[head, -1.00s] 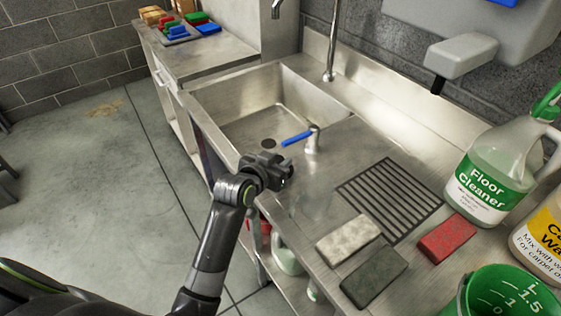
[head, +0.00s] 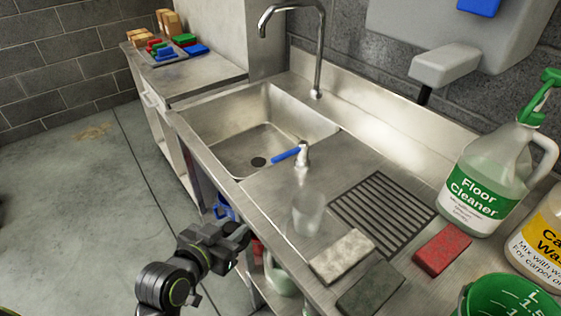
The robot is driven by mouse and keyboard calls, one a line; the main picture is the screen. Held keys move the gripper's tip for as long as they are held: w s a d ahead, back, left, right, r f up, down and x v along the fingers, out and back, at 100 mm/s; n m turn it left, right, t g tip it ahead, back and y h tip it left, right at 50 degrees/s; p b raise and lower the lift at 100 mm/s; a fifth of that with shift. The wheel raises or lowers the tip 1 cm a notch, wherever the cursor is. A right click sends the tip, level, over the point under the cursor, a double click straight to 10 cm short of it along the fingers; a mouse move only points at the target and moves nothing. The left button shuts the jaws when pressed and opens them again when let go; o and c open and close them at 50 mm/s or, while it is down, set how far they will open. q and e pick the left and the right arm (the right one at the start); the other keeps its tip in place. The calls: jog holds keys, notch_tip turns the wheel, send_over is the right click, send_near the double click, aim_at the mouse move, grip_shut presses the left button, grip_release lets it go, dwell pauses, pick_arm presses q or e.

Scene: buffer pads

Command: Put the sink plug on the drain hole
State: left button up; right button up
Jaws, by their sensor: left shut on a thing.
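The drain hole (head: 258,162) is a dark round spot in the floor of the steel sink basin (head: 225,150), and it is uncovered. My left gripper (head: 240,238) is in front of the counter's front edge, nearer to me than the basin and outside it. It is shut on a small dark thing, which I take to be the sink plug; the jaws hide most of it and its shape is hard to tell. No plug shows in the basin or on the counter. My right gripper is out of view.
The curved faucet (head: 317,60) rises behind. Sponges (head: 342,256), a red block (head: 443,249) and a cleaner jug (head: 488,180) occupy the right counter.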

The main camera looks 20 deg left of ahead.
aim_at(233, 228)
pick_arm(q)
jog(key=shift+d+r+m+g+h, duration=0.2)
jog(key=shift+r+m+h, duration=0.5)
jog(key=shift+r, duration=0.4)
jog(key=shift+d+r+m+g+h, duration=0.2)
jog(key=shift+r+m+h, duration=0.5)
jog(key=shift+r, duration=0.4)
jog(key=shift+s+d+r+m+g+h, duration=0.15)
jog(key=shift+s+r+m+g+h, duration=0.15)
jog(key=shift+r+m+g+h, duration=0.25)
jog(key=shift+r, duration=0.1)
